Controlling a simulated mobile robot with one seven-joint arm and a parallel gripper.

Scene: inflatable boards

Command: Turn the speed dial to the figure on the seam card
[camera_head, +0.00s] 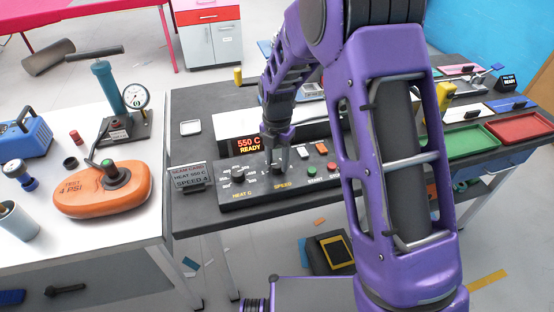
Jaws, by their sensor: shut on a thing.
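The seam card (189,177) stands at the left end of the control panel (243,196). Its lower line reads SPEED 4; its heat figure is small and hard to read. My gripper (280,164) points down over the SPEED label and is shut on the speed dial (280,170). The fingers cover most of the dial, so its pointer and setting cannot be read. The heat dial (238,176) is just left of it, above the label HEAT C. A display (248,145) behind shows 550 C READY in red and yellow.
A green start button (312,170) and a red button (332,167) sit close right of the dial. An orange inflatable board (80,196), a hand pump (110,90) and a gauge (136,96) are on the left white table. Green (470,141) and red (520,125) trays are right.

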